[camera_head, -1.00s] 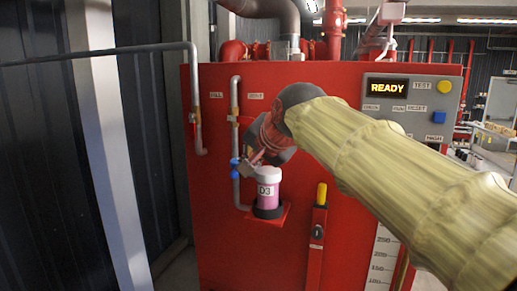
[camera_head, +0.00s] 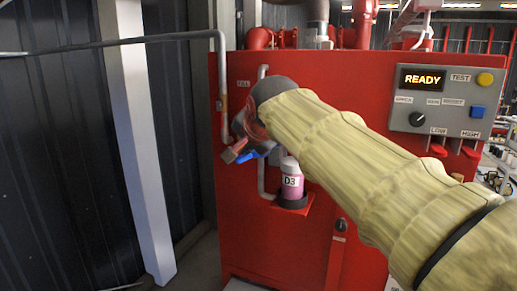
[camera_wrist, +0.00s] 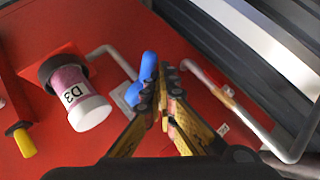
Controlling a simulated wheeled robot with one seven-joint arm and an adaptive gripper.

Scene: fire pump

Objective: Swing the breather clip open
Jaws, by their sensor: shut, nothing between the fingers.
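A blue lever-like piece (camera_head: 246,156), which may be the breather clip, is beside a thin grey pipe on the red pump cabinet (camera_head: 310,235). It also shows in the wrist view (camera_wrist: 148,70), long and upright in the picture, with a small grey plate beside its lower end. My gripper (camera_head: 230,155) is at this piece, its fingers shut and empty. In the wrist view the closed fingertips (camera_wrist: 167,72) lie just right of the blue piece, touching or very near; I cannot tell which. My arm and wrist hide part of the pipe in the head view.
A pink bottle marked D3 (camera_head: 291,180) with a white cap stands in a dark holder just right of my gripper. A bent grey pipe (camera_head: 223,90) runs down on the left. A yellow-tipped handle (camera_wrist: 22,140) shows in the wrist view. The READY panel (camera_head: 445,98) is at right.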

